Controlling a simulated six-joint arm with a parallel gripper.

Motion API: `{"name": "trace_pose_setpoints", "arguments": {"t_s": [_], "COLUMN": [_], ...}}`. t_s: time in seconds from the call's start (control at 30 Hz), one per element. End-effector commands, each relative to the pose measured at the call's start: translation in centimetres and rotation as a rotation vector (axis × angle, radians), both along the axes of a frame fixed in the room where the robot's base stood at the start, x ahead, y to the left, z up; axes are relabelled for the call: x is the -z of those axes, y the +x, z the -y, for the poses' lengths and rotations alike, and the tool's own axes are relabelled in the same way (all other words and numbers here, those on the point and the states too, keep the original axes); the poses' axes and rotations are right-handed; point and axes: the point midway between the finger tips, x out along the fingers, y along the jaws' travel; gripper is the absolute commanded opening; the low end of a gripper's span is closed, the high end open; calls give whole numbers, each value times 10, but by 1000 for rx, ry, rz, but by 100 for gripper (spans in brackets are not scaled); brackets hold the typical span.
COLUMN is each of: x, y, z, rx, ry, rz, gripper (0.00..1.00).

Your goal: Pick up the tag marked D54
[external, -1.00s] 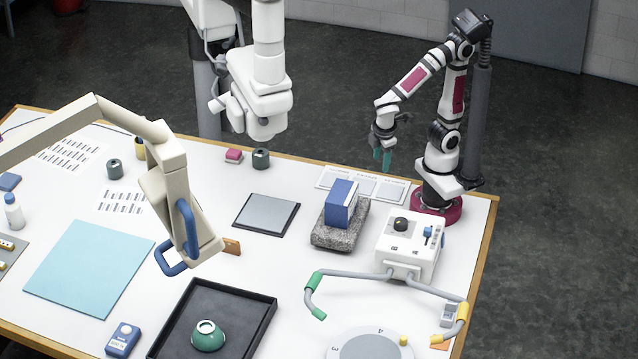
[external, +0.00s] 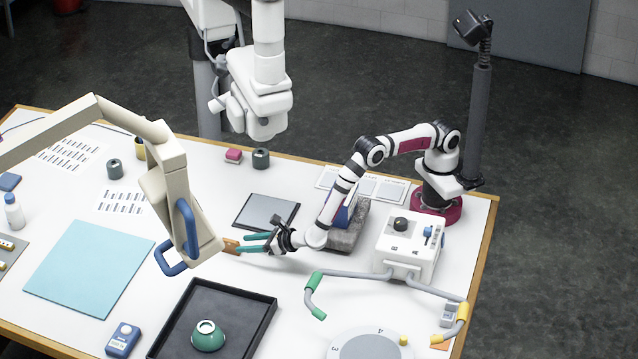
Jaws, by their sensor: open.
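A small brown wooden piece (external: 231,245) stands on the white table beside the tan lamp-like head; it may be the tag, but no D54 marking is readable from here. My gripper (external: 246,243) has its teal fingers spread, one on each side of the piece's right end or just short of it. The fingers are low, near table height, and point left. The left end of the piece is partly hidden by the tan head. I cannot tell whether the fingers touch it.
The tan arm's head with blue handles (external: 185,235) hangs close to the left of my gripper. A grey stone block (external: 345,240) with a blue box (external: 340,217) stands right.

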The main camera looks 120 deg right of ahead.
Motion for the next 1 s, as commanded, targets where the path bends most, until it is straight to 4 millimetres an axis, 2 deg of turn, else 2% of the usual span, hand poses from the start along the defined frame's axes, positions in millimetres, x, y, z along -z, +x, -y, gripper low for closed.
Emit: {"name": "trace_pose_setpoints", "arguments": {"t_s": [0.3, 0.53, 0.57, 0.83, 1.0], "x": [15, 15, 15, 15, 15], "y": [35, 38, 38, 38, 38], "z": [37, 39, 39, 39, 39], "rx": [3, 1, 1, 2, 2], "ry": [1, 1, 0, 2, 2], "rz": [0, 0, 0, 0, 0], "gripper": [52, 52, 49, 0, 0]}}
